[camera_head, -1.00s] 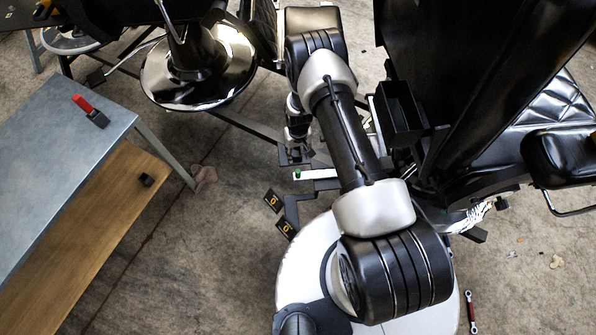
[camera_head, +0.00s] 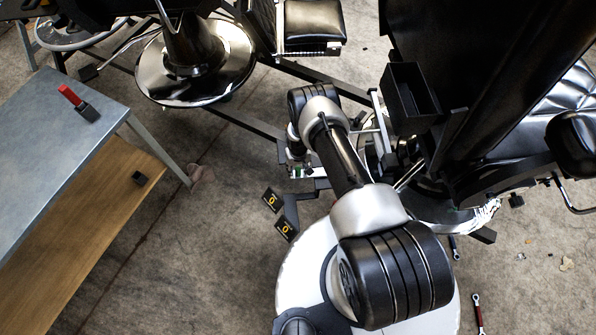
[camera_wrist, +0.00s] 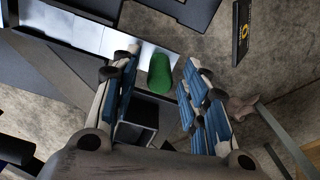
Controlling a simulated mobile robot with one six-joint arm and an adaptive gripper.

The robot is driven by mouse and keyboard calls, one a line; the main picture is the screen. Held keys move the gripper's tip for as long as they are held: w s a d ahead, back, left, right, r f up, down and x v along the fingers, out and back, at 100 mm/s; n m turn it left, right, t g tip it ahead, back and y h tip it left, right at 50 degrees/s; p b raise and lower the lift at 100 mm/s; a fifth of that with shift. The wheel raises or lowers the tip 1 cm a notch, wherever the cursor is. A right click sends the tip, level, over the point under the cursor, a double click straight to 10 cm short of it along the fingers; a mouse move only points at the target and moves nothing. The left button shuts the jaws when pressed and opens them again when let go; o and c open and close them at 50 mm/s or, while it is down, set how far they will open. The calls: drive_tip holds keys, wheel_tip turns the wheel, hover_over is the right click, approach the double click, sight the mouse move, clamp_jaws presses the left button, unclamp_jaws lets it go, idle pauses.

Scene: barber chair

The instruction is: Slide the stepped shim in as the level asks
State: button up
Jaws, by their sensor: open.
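A green rounded piece (camera_wrist: 160,73) sits at the end of a pale, shiny strip (camera_wrist: 85,33) in the wrist view. I cannot tell whether this is the level or part of the stepped shim. My gripper (camera_wrist: 162,64) is open, its blue-padded fingers on either side of the green piece, with no clear contact. In the head view my gripper (camera_head: 298,168) is low beside the barber chair's base and covers most of the strip. No stepped shape can be made out.
Two black plates with yellow marks (camera_head: 272,199) (camera_head: 286,229) lie left of my base. A black tray (camera_head: 410,95) and chair parts crowd the right.

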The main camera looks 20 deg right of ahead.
drive_tip(key=shift+f, duration=0.35)
drive_tip(key=shift+c, duration=0.2)
clamp_jaws()
idle(0.5)
